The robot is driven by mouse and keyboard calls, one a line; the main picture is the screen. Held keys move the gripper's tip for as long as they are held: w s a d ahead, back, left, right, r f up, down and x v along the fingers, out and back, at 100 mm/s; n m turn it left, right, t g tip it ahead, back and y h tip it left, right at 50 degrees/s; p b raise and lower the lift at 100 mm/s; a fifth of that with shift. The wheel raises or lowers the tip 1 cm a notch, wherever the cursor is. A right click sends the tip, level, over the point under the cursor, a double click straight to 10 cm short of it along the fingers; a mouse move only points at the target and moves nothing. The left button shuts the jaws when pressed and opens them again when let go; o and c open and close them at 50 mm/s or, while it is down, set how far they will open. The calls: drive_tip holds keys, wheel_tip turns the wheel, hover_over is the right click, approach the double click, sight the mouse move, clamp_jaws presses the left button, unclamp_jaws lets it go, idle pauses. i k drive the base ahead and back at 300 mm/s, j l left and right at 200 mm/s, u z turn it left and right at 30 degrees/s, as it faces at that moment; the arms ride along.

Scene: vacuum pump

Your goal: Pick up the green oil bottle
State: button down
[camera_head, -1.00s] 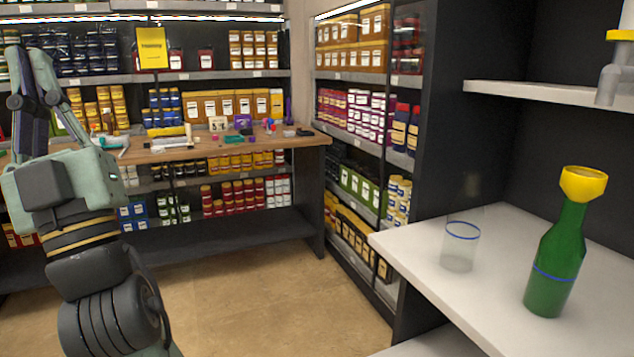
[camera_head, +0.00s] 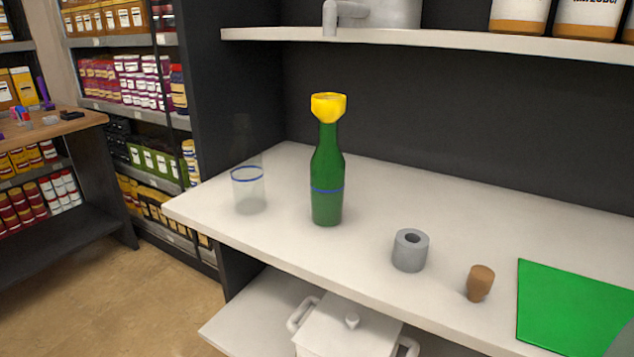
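The green oil bottle (camera_head: 326,180) stands upright on the white shelf top. It has a blue ring around its body and a yellow funnel-shaped piece (camera_head: 328,107) on its neck. My gripper does not show in the current view, so its distance from the bottle and its state cannot be seen.
A clear glass with a blue band (camera_head: 248,192) stands left of the bottle. A grey hollow cylinder (camera_head: 410,250), a brown cork (camera_head: 480,283) and a green mat (camera_head: 572,312) lie to the right. An upper shelf (camera_head: 440,42) runs above and behind. A white lidded pot (camera_head: 345,333) is below.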

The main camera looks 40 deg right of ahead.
sight(328, 164)
drive_tip(key=i+j, duration=0.1)
drive_tip(key=j, duration=0.25)
drive_tip(key=i+j+z, duration=0.1)
drive_tip(key=j, duration=0.3)
drive_tip(key=i+j+z, duration=0.1)
drive_tip(key=j, duration=0.3)
drive_tip(key=z, duration=2)
